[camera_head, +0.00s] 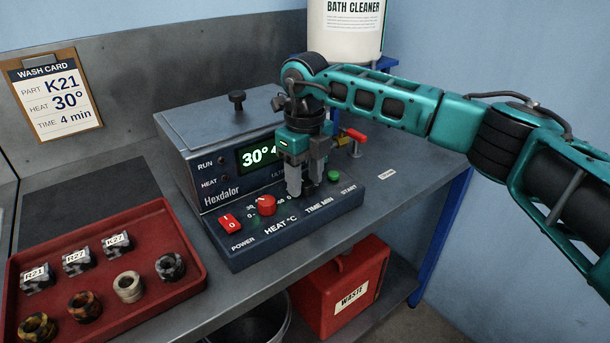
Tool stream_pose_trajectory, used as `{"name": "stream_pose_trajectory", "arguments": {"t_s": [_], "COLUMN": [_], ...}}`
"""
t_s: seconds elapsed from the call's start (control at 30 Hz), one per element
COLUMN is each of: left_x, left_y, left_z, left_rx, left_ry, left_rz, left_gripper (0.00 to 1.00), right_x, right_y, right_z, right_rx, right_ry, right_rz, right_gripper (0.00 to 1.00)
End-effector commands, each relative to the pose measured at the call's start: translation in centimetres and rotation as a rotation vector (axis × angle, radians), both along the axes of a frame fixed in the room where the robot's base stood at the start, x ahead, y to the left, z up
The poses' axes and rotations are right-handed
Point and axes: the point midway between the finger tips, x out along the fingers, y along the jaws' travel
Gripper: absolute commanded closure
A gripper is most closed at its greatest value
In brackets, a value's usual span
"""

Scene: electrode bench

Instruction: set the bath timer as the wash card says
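The wash card (56,95) on a clipboard reads part K21, heat 30°, time 4 min. The Hexdalor bath (225,150) has a lit display (259,155) showing 30° and a 4, its right part hidden by my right gripper. On its panel are a red power switch (230,223), a red heat knob (267,205) and a green start button (333,176). My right gripper (304,186) points down with its fingers at the TIME MIN dial. The time knob is hidden behind the fingers, so their grip on it cannot be told. My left gripper is out of view.
A red-handled valve (357,136) is behind the gripper. A bath cleaner container (345,35) stands at the back. A red waste box (340,290) and a bucket (262,322) are below the bench.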

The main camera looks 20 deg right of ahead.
Motion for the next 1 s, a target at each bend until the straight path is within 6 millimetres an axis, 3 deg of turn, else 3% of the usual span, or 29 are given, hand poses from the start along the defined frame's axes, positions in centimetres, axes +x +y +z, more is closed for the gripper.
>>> {"name": "stream_pose_trajectory", "arguments": {"t_s": [0.1, 0.33, 0.47, 1.0], "left_x": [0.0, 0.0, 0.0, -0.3], "left_y": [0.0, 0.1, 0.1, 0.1], "left_z": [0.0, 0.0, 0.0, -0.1], "left_rx": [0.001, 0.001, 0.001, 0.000], "left_ry": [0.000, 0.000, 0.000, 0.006], "left_rz": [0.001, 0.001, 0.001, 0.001], "left_gripper": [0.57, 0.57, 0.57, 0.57], "right_x": [0.0, 0.0, 0.0, 0.0], "right_y": [0.0, 0.0, 0.0, 0.0], "right_z": [0.0, 0.0, 1.0, 11.5], "right_rx": [0.000, 0.000, 0.000, 0.000], "right_ry": [0.001, 0.002, 0.000, -0.001], "right_rz": [0.000, 0.001, 0.001, 0.001], "right_gripper": [0.41, 0.41, 0.41, 0.41]}}
